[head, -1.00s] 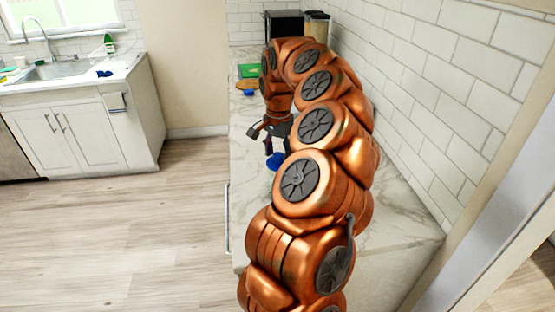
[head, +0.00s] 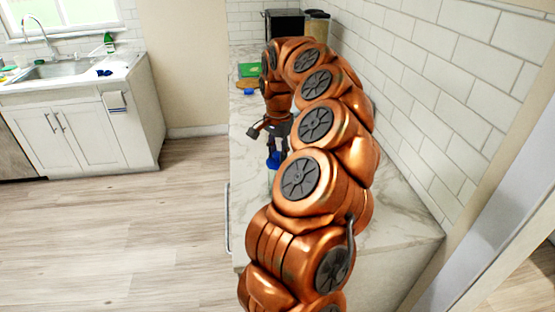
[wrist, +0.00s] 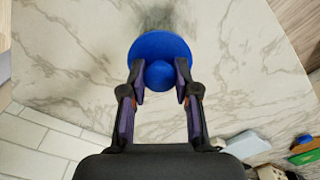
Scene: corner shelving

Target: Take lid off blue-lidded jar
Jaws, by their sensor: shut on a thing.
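The blue lid (wrist: 146,48) is a round disc with a ball-shaped knob (wrist: 160,75) in the wrist view. My gripper (wrist: 160,84) has one finger on each side of the knob and is shut on it. In the head view my gripper (head: 277,147) points down at the blue lid (head: 278,160) on the near part of the counter. The jar body is hidden under the lid in the wrist view and is hard to make out in the head view. I cannot tell whether the lid still touches the jar.
The marble counter (head: 245,195) runs along the tiled wall (head: 450,90) on the right. A green item (head: 249,70) on a wooden board, a black appliance (head: 284,24) and canisters (head: 317,24) stand farther back. The counter near the lid is clear.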

